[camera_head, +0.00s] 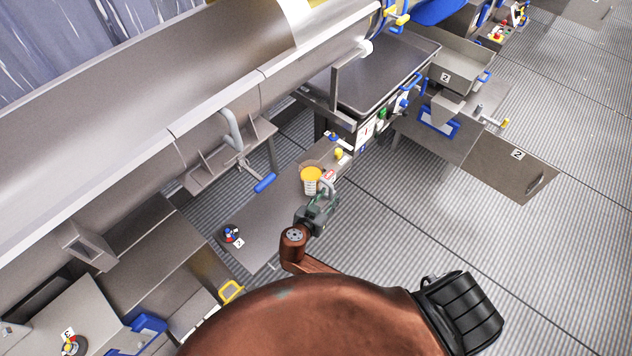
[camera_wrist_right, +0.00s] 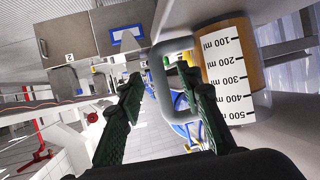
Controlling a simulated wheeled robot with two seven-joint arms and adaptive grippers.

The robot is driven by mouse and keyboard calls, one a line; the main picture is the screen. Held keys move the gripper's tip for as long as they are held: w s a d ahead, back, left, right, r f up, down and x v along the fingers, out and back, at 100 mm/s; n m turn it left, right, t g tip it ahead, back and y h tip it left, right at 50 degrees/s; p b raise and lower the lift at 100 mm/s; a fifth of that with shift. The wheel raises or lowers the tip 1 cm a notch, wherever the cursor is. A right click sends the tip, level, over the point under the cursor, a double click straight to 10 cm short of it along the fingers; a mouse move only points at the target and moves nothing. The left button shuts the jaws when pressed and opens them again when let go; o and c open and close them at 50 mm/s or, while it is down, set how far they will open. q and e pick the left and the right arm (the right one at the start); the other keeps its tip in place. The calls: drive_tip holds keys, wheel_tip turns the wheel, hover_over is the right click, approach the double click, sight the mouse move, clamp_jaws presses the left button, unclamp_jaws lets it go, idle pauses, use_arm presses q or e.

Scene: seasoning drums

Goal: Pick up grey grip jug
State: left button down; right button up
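The grey grip jug (camera_head: 311,181) stands on a grey metal shelf (camera_head: 270,218), with an orange-yellow top. In the wrist view the right gripper (camera_wrist_right: 161,82) is open. One finger is at the handle's opening and the other is on the outer side, with the grip bar between them; contact cannot be told. My left gripper is not in view.
A red-and-blue knob (camera_head: 232,234) labelled 2 sits at the shelf's near end. A blue-handled lever (camera_head: 265,183) is left of the jug. A small yellow item (camera_head: 339,154) and a red-and-white label (camera_head: 329,176) are close behind. Ribbed floor (camera_head: 430,230) is open to the right.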

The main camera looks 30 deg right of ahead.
drive_tip(key=shift+x, duration=1.2)
drive_tip(key=shift+c, duration=0.7)
clamp_jaws()
